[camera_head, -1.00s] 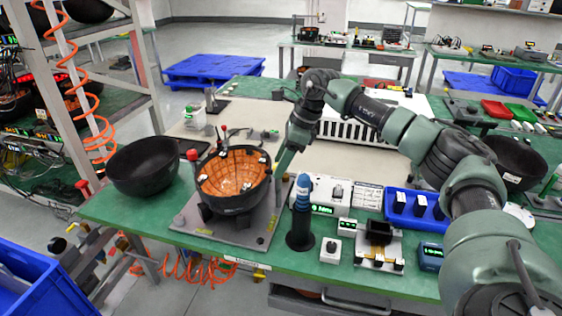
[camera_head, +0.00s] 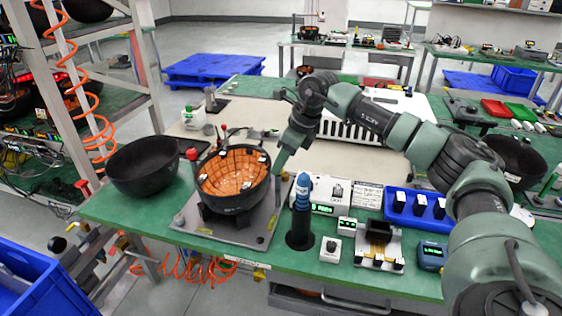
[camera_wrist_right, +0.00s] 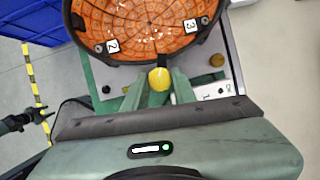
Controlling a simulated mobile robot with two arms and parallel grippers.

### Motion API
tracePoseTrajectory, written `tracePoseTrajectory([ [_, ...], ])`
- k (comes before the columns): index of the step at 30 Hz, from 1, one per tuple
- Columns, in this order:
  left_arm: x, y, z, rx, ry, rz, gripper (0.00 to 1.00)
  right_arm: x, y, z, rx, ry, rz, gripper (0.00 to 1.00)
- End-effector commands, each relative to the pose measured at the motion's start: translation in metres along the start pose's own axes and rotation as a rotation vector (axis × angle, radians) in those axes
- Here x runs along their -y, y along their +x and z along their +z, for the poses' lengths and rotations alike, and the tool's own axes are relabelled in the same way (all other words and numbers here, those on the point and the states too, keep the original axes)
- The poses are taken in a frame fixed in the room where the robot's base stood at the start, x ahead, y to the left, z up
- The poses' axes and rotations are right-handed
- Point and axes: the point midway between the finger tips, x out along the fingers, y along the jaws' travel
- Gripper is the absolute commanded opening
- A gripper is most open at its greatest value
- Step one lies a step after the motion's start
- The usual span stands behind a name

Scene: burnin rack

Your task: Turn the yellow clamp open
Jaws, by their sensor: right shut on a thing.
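The yellow clamp (camera_wrist_right: 159,79) sits at the rim of the black bowl with the orange tiled inside, on the side nearest my right wrist camera. In the right wrist view my right gripper (camera_wrist_right: 158,84) has one finger on each side of the clamp and is shut on it. In the head view my right gripper (camera_head: 277,165) is at the right side of the orange-lined bowl (camera_head: 233,178), and the clamp is hidden there. The bowl stands on a grey base plate (camera_head: 185,222).
An empty black bowl (camera_head: 142,167) stands left of the orange-lined one. A blue-topped black cylinder (camera_head: 300,215) stands close to the right of the plate. A blue tray (camera_head: 418,208) and small instruments lie further right on the green table (camera_head: 120,213).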

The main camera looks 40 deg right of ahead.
Motion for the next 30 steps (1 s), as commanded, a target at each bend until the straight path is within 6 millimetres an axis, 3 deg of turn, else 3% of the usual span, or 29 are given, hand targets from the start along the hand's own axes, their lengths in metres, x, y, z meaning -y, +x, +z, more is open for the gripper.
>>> tracePoseTrajectory([
  [30,0.000,0.019,0.000,-0.002,0.000,0.000,0.48,-0.005,0.000,0.005,0.008,0.881,-0.366,0.00],
])
